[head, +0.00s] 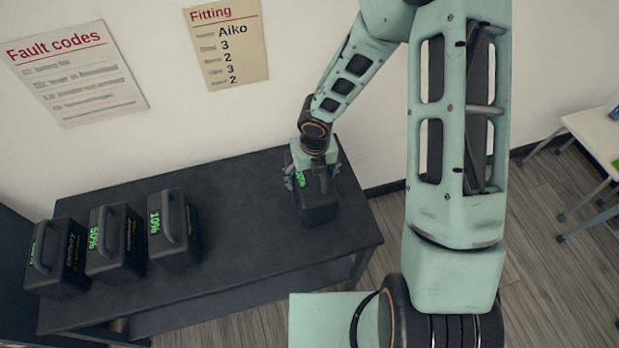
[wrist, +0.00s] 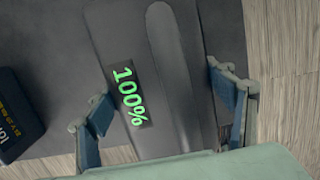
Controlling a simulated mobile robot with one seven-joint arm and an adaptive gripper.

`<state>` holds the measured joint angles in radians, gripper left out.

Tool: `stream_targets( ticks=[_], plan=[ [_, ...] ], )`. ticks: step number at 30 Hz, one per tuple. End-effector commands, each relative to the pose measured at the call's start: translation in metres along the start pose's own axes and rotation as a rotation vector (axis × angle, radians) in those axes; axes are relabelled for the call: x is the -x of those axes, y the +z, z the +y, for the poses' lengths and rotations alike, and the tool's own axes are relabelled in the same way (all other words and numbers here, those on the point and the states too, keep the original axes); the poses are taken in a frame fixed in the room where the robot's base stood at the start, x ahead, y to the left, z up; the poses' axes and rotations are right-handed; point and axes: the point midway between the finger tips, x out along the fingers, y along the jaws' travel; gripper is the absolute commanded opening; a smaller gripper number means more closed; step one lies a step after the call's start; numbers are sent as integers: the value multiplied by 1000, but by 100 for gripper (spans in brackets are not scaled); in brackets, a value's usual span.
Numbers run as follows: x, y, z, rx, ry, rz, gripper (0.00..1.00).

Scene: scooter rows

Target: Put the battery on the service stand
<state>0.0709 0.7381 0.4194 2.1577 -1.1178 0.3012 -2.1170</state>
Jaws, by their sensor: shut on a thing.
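A black battery (head: 318,195) with a green charge label is at the right end of the dark bench. In the wrist view its label reads 100% and the battery (wrist: 175,75) lies between my two fingers. My gripper (head: 311,176) is shut on this battery from above, around its top and handle. I cannot tell whether the battery's base touches the bench or is slightly above it. I cannot make out a service stand in either view.
Three more black batteries stand at the bench's left end: one marked 10% (head: 175,232), one marked 50% (head: 115,245) and one with its label partly hidden (head: 56,260). The dark bench (head: 245,220) is clear in the middle. A pale table (head: 595,130) stands at far right.

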Motion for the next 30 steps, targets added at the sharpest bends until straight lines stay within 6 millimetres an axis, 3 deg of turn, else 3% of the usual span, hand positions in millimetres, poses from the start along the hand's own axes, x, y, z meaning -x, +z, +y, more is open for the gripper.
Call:
stream_targets(
  ticks=[10,23,24,28,30],
  plan=[
    [-37,2,-3,4,0,-3,17],
    [-41,2,-3,0,1,-5,17],
    [-42,0,-3,0,0,0,79],
    [-42,0,-3,0,0,0,93],
    [-42,0,-3,0,0,0,93]
  ],
)
